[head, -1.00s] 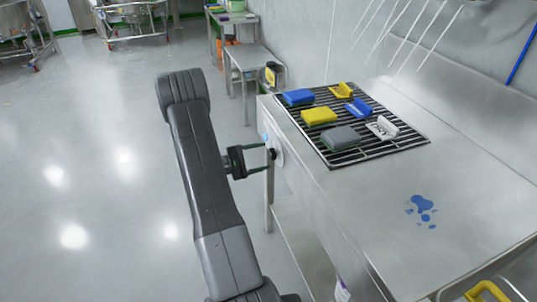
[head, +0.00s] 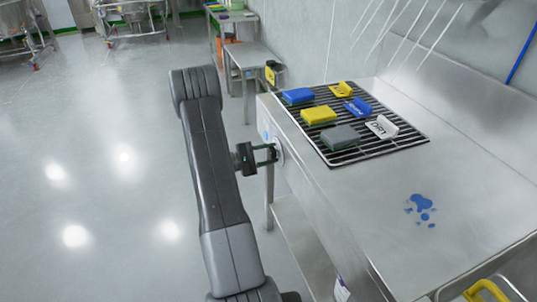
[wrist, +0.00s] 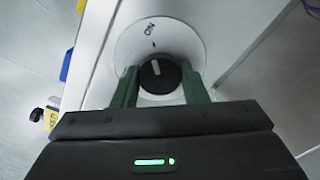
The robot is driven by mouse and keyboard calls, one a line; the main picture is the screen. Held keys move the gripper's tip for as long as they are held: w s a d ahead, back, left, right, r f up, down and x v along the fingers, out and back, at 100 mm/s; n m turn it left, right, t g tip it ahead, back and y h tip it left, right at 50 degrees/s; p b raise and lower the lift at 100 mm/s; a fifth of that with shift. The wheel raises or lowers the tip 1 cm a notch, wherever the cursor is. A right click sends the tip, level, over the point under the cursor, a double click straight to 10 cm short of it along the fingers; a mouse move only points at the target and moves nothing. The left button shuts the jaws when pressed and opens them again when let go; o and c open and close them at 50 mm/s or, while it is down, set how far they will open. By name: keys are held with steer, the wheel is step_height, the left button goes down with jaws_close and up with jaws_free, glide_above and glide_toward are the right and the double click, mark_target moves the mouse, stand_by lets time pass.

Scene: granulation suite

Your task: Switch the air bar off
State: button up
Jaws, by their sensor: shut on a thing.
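The air bar's control is a round black knob (wrist: 160,76) on a white disc (wrist: 140,45) marked "ON", on the front face of the steel bench. The knob's white pointer line points up in the wrist view, towards the "ON" mark. The disc also shows edge-on in the head view (head: 279,150). My gripper (wrist: 160,85) is shut on the knob, one green finger on each side. In the head view my gripper (head: 272,153) reaches the bench front from the left.
The steel bench (head: 390,215) carries a black grate (head: 362,145) with blue, yellow and grey sponges and small signs. A blue stain (head: 422,207) marks its top. Open floor (head: 100,200) lies left of my arm.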

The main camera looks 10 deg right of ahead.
steer(key=n, duration=0.4)
steer(key=shift+n, duration=0.3)
steer(key=n, duration=0.4)
steer(key=shift+s+n+p, duration=0.1)
steer(key=shift+n+p, duration=0.2)
steer(key=shift+p, duration=0.05)
steer(key=n+p, duration=0.1)
steer(key=n, duration=0.3)
steer(key=shift+n+p, duration=1.05)
steer(key=shift+n, duration=1.35)
steer(key=o, duration=1)
steer(key=shift+c, duration=0.2)
steer(key=s+a+b, duration=0.1)
steer(key=s+a, duration=0.1)
steer(key=a, duration=1.1)
steer(key=shift+s+a, duration=0.3)
steer(key=shift+s, duration=0.05)
